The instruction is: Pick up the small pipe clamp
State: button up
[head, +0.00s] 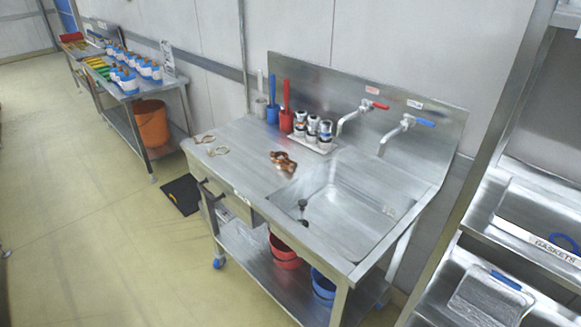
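Two small, thin, pale tan loop-shaped pieces lie on the left end of the steel sink bench. One loop piece (204,138) lies nearer the back left edge and the other loop piece (218,151) lies just in front and to the right of it. They look like pipe clamps, but they are too small to tell which is the smaller clamp. My gripper is not in view.
Copper-coloured fittings (283,161) lie mid-bench, left of the sink basin (340,205). Red and blue holders with upright handles and several dark-capped jars (312,130) stand at the back. Two taps overhang the basin. A steel shelf rack (500,235) stands at right.

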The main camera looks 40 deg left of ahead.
aim_at(289, 165)
jog(key=u, duration=0.5)
jog(key=k, duration=1.15)
jog(key=u, duration=1.15)
jog(key=i, duration=1.2)
jog(key=z, duration=0.75)
